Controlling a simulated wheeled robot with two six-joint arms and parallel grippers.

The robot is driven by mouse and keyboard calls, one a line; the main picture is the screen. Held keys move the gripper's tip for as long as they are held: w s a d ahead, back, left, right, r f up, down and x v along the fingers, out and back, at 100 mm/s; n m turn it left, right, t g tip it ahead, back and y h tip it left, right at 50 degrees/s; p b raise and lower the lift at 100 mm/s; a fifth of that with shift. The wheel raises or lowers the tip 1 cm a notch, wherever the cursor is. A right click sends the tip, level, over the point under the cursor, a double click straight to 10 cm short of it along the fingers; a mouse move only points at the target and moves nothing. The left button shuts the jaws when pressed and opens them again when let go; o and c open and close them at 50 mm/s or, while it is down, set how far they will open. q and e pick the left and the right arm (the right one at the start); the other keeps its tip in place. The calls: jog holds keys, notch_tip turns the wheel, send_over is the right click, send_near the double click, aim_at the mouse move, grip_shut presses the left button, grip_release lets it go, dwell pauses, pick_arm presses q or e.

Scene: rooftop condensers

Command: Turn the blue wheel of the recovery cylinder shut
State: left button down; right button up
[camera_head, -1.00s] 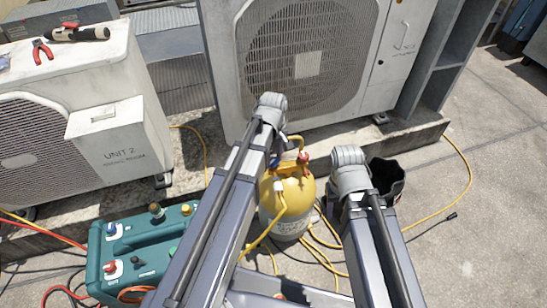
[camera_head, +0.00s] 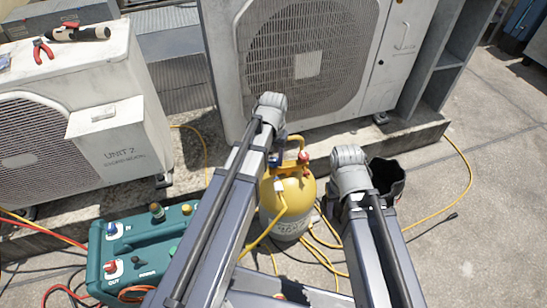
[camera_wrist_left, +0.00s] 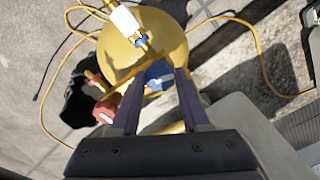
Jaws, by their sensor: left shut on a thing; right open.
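The yellow recovery cylinder (camera_head: 292,205) stands upright in the head view, partly behind my left arm. Its blue wheel (camera_wrist_left: 158,75) shows in the left wrist view between the fingertips of my left gripper (camera_wrist_left: 160,72), which is shut on it. In the head view only a bit of blue (camera_head: 274,160) shows beside my left arm. A red valve handle (camera_head: 304,157) is at the cylinder's top right, and it also shows in the left wrist view (camera_wrist_left: 104,111). A white hose fitting (camera_wrist_left: 125,20) is on the cylinder. My right gripper is not visible; only my right arm shows.
Yellow hoses (camera_head: 325,240) lie around the cylinder. A black bucket (camera_head: 388,183) stands right of it, behind my right arm. A teal machine (camera_head: 140,260) is at the left. Condenser units (camera_head: 310,60) stand behind. The paving at the right is mostly clear.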

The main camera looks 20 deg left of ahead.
pick_arm(q)
jog(key=m, duration=1)
jog(key=shift+m, duration=2.4)
jog(key=shift+c, duration=1.9)
grip_release()
